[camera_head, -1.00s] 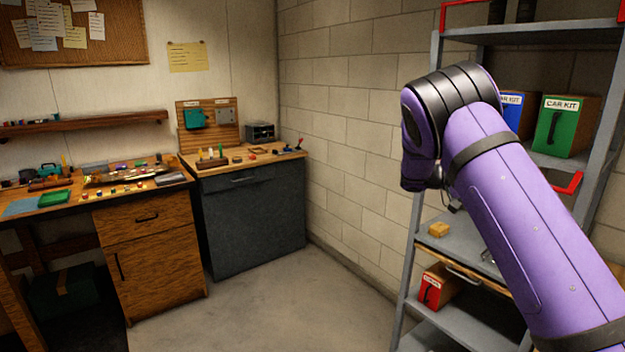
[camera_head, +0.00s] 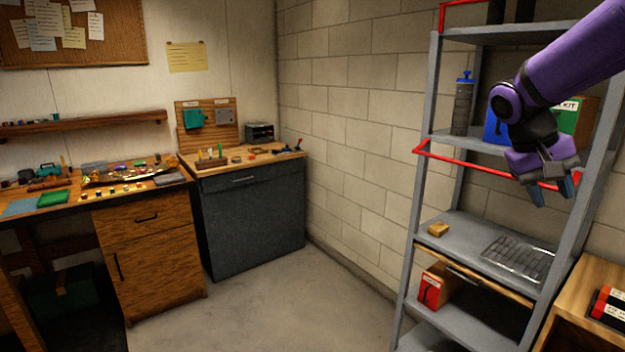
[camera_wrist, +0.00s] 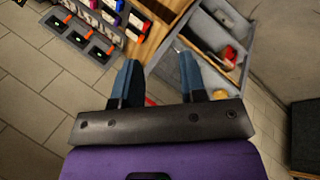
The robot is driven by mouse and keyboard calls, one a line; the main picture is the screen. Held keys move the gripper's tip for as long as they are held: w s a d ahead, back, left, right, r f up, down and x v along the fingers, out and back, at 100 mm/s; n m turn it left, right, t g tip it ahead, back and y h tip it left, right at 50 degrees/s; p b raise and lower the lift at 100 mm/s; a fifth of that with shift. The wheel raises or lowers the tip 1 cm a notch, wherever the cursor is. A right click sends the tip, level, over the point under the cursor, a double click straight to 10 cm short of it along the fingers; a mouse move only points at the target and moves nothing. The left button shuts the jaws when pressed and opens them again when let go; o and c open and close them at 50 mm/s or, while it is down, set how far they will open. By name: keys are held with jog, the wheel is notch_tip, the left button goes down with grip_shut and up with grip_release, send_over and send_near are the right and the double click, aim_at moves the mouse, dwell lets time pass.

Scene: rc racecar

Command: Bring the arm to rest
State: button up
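My purple arm reaches in from the upper right of the head view. My gripper (camera_head: 552,190) hangs in front of the metal shelf unit, fingers pointing down. In the wrist view, the two blue fingers of my gripper (camera_wrist: 160,82) stand apart with nothing between them. The grey shelf unit (camera_head: 424,165) has a red rail (camera_head: 475,163) beside my gripper; I cannot tell if they touch. My arm and gripper partly hide a blue box (camera_head: 494,128) and a green box (camera_head: 570,118) on an upper shelf.
A dark bottle (camera_head: 463,105) stands on the upper shelf. Lower are a yellow block (camera_head: 438,229), a wire rack (camera_head: 517,259) and a red box (camera_head: 432,290). A wooden unit (camera_head: 590,275) is at the lower right. Workbenches (camera_head: 250,225) line the left. The floor between is clear.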

jog(key=s+a+n+t+y, duration=0.1)
jog(key=s+a+t+y, duration=0.1)
jog(key=s+a, duration=0.3)
jog(key=s+a+n+t+y, duration=0.2)
jog(key=s+a, duration=0.4)
jog(key=s, duration=0.8)
jog(key=t+y, duration=0.1)
jog(key=t, duration=0.1)
jog(key=shift+s+a+r+t, duration=0.2)
jog(key=shift+a+r+t, duration=0.1)
jog(key=shift+r+t, duration=0.1)
